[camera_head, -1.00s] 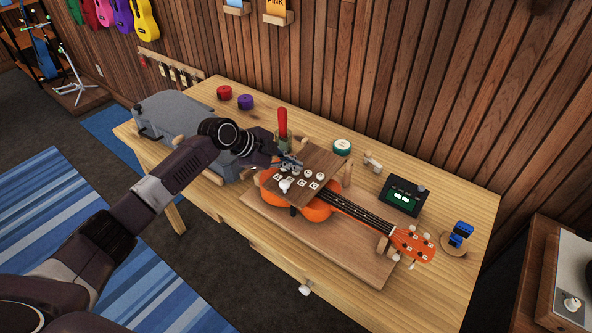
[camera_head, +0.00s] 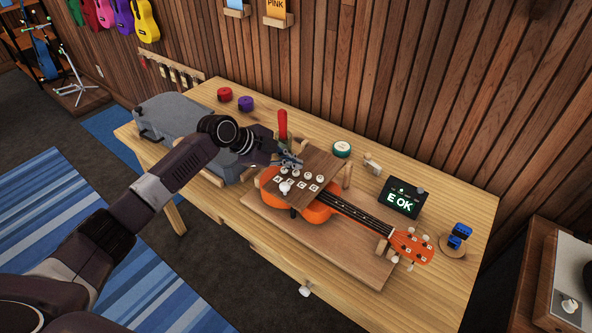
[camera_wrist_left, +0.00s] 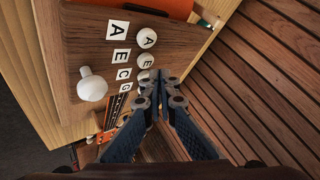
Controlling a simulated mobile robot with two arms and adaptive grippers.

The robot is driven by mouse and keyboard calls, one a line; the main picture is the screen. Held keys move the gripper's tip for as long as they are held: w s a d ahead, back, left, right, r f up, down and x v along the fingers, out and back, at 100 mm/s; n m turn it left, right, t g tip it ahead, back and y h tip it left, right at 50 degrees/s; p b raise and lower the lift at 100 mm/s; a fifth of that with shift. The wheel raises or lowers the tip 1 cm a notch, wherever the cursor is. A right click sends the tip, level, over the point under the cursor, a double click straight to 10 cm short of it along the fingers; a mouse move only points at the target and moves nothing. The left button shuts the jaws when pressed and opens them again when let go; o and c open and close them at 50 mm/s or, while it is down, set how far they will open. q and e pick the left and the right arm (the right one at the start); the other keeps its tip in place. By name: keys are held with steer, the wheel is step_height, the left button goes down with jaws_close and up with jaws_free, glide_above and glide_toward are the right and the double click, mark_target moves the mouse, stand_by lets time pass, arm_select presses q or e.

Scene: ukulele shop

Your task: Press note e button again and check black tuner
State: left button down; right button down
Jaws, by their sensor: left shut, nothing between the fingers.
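The black tuner (camera_head: 403,198) stands at the right of the workbench, its screen lit with a green "E OK". A wooden button board (camera_head: 325,161) sits above the body of an orange ukulele (camera_head: 315,212). It has a row of round white buttons beside letter tiles. In the left wrist view the E button (camera_wrist_left: 145,60) is close to my left gripper's tips. My left gripper (camera_head: 294,163) is shut and empty at the board's far left edge; its tips also show in the left wrist view (camera_wrist_left: 158,80). I cannot tell whether they touch a button. My right gripper is out of view.
A white knob (camera_head: 285,187) sticks up from the board. A red upright handle (camera_head: 282,123) stands just behind my gripper. A grey case (camera_head: 175,115) lies at the left. A blue clip (camera_head: 460,233) rests on a round stand at the right. The bench's far right corner is clear.

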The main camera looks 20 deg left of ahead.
mark_target(294, 173)
arm_select(q)
steer(key=shift+r+p, duration=1.65)
steer(key=shift+r, duration=0.9)
steer(key=shift+f, duration=0.1)
